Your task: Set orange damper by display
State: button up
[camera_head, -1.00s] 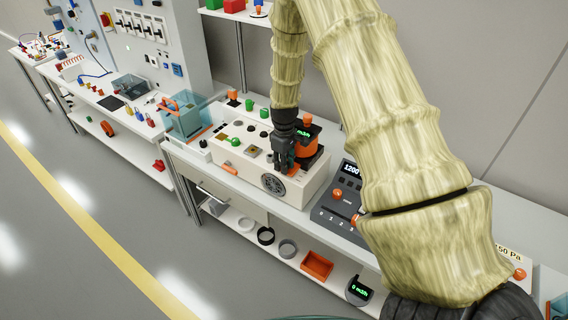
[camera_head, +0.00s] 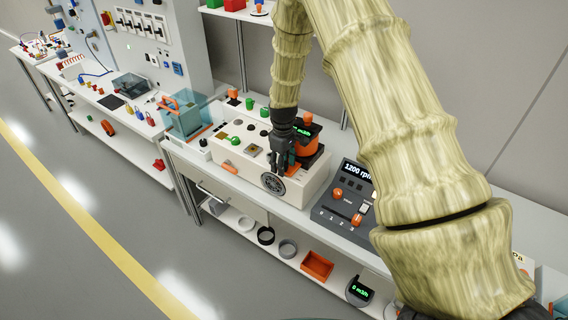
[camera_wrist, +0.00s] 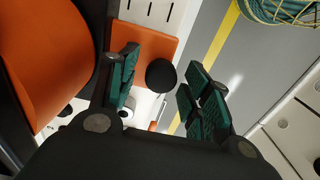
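The orange damper (camera_wrist: 147,45) shows in the wrist view as a flat orange plate with a round black knob (camera_wrist: 161,74). It is on top of a white box (camera_head: 238,157), beside several slots. My gripper (camera_wrist: 163,98) is open, with its green-padded fingers on either side of the knob and a gap visible on the right. In the head view my gripper (camera_head: 278,168) is low over the box and partly hides the damper. A green-lit display (camera_head: 303,131) is on the orange round unit (camera_head: 309,146) just behind my gripper; the unit fills the left of the wrist view.
A dark control panel reading 1200 rpm (camera_head: 343,196) stands right of the box. A blue-tinted clear tank (camera_head: 187,118) is to the left. The lower shelf holds rings and an orange tray (camera_head: 317,265).

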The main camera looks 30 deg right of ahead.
jog(key=shift+r, duration=0.1)
notch_tip(320, 180, up, 12)
dwell(0.7)
jog(key=shift+f, duration=0.2)
dwell(0.3)
